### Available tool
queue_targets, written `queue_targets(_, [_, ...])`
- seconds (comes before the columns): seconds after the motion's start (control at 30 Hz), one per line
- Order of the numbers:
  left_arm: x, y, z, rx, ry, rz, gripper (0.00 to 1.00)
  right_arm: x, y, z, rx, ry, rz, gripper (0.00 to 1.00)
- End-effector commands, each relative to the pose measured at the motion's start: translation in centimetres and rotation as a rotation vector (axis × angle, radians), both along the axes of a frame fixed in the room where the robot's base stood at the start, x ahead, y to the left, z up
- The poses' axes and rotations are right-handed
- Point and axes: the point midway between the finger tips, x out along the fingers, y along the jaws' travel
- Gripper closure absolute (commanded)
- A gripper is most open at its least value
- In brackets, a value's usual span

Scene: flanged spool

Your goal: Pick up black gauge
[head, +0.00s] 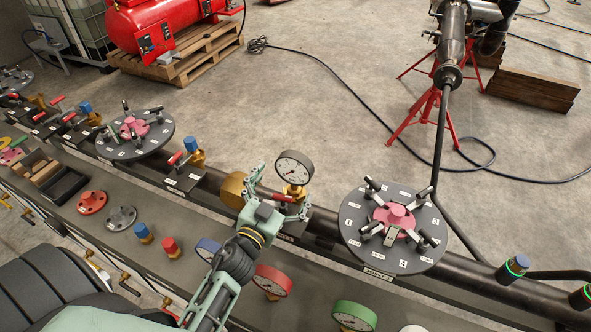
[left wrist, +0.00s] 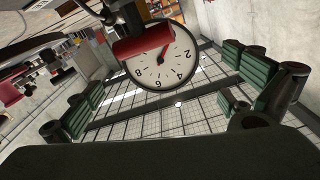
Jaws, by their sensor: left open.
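The black gauge (head: 294,167), with a dark rim and white dial, stands upright on a brass fitting on the dark pipe. My left gripper (head: 276,192) is open just in front of and left of it, by a red-handled valve. Whether the fingers touch the fitting cannot be told. In the left wrist view the gauge (left wrist: 160,58) shows its dial beyond the spread fingers, with a red handle across its upper part. My right gripper is not in view.
A round black plate (head: 352,232) with a pink hub stands right of the gauge. Blue, red and green gauges lie on the grey bench, the red gauge (head: 272,281) close to my left arm. A blue-capped valve (head: 194,152) stands left. The floor behind is mostly clear.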

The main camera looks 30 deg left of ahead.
Motion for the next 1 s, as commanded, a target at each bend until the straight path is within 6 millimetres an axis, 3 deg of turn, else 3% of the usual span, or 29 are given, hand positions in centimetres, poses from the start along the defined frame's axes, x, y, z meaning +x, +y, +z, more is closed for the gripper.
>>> queue_targets(0.4, [5.5, 0.4, -0.1, 0.0, -0.002, -0.003, 0.0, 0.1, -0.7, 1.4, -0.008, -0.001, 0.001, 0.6])
queue_targets(0.7, [6.1, 0.4, -0.2, 0.0, -0.002, -0.005, 0.0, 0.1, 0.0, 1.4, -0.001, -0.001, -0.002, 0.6])
queue_targets(1.0, [6.1, 0.4, -0.2, 0.0, -0.002, -0.005, 0.25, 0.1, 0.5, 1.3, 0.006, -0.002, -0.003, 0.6])
